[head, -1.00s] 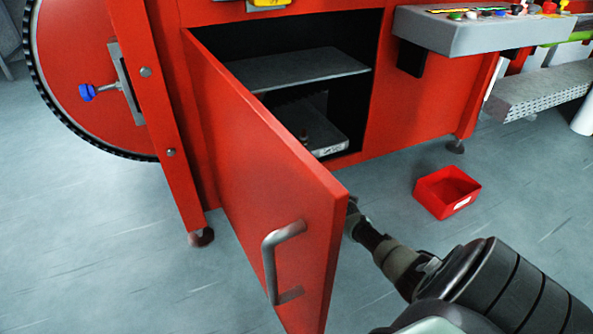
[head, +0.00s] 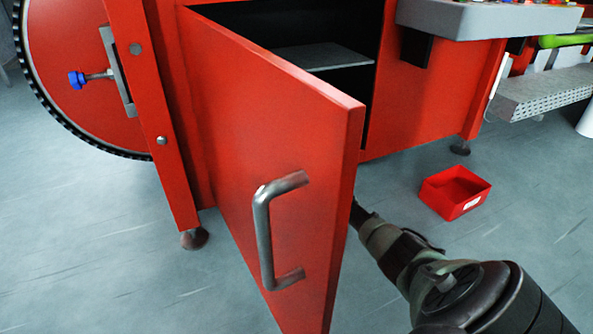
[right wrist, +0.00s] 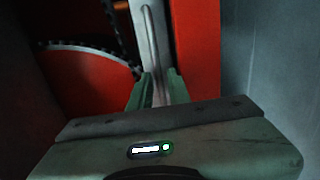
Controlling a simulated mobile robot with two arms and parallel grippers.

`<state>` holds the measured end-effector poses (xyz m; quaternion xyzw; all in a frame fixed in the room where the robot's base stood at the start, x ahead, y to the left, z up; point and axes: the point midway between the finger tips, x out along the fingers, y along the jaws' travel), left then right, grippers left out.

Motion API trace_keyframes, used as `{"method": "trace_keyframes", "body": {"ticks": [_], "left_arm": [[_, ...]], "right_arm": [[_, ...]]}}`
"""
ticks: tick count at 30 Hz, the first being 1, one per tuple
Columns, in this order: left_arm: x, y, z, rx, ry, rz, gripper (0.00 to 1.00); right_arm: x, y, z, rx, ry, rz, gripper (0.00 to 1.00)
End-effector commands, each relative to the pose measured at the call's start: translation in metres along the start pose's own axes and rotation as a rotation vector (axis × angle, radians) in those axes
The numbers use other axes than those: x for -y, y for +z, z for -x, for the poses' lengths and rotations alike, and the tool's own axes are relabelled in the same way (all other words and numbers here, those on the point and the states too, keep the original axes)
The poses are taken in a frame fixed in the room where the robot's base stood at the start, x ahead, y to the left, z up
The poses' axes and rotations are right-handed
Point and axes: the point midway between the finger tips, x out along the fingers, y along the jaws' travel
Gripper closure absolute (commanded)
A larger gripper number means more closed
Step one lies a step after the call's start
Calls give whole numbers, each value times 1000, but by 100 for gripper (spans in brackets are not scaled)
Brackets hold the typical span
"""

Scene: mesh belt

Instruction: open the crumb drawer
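A red door (head: 225,130) with a grey bar handle (head: 262,230) stands swung open from the red machine, hinged at its left edge. Behind it is a dark compartment with a grey shelf (head: 322,57); the door hides its lower part. I cannot make out a crumb drawer now. My right arm comes in from the lower right, and its gripper is hidden behind the door's free edge in the head view. In the right wrist view my right gripper (right wrist: 160,86) has its two green fingers apart, with a grey upright strip (right wrist: 152,40) beyond them. I cannot tell whether they touch it. My left gripper is out of view.
A red bin (head: 455,192) sits on the floor to the right. A toothed red wheel (head: 75,70) with a blue knob is at the left. A grey control panel (head: 470,20) juts out at the upper right. The floor at the lower left is clear.

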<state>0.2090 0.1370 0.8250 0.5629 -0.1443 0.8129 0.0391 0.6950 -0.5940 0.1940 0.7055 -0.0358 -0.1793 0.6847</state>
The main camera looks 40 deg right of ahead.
Motion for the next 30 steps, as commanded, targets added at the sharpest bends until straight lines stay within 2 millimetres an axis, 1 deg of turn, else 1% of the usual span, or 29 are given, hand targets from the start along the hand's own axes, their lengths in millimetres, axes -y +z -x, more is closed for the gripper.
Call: {"method": "trace_keyframes", "body": {"ticks": [8, 9, 10, 11, 30], "left_arm": [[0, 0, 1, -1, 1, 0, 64], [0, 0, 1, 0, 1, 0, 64], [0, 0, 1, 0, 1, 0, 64], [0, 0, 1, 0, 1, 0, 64], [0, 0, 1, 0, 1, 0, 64]], "right_arm": [[-1, 0, -1, 0, 1, 0, 82], [-1, 0, -1, 0, 1, 0, 88], [-1, 0, -1, 0, 1, 0, 96], [-1, 0, -1, 0, 1, 0, 100], [0, 0, -1, 0, 0, -1, 100]]}}
